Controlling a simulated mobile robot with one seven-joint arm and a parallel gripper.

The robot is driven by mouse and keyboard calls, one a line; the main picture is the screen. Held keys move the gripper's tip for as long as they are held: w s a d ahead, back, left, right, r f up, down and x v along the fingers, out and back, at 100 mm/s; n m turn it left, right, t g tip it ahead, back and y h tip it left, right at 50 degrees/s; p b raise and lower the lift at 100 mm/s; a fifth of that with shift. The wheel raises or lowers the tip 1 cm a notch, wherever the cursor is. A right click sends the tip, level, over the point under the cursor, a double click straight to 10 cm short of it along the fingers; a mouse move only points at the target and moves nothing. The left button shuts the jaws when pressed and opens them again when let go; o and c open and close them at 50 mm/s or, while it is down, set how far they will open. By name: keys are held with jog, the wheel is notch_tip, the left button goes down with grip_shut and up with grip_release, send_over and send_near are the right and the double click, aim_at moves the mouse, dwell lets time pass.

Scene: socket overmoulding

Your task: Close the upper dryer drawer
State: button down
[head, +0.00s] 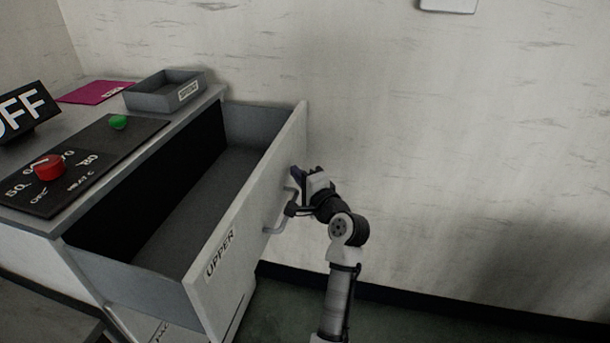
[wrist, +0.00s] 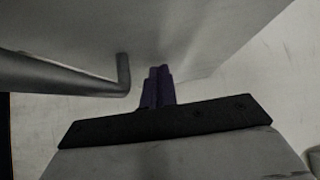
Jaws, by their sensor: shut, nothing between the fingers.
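The upper dryer drawer (head: 207,262) is pulled well out of the cabinet in the head view, and its inside looks empty. Its pale front carries the word UPPER and a bar handle (head: 279,222). My gripper (head: 296,174) is at the drawer front, near the far end of the handle. In the wrist view my gripper's dark fingertips (wrist: 158,75) are together with nothing between them, close to the drawer front (wrist: 190,35). The handle (wrist: 70,76) shows just left of the fingers, beside them and not between them. I cannot tell whether the fingertips touch the front.
On the cabinet top are a control panel (head: 95,150) with a red knob (head: 49,167) and a green button (head: 118,122), a grey tray (head: 150,101), a magenta sheet (head: 90,92) and an OFF sign (head: 25,106). A wall (head: 450,160) stands behind and right.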

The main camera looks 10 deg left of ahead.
jog(key=p, duration=0.8)
send_over(211, 183)
jog(key=shift+d+r, duration=0.1)
jog(key=shift+d, duration=0.1)
jog(key=shift+a, duration=0.2)
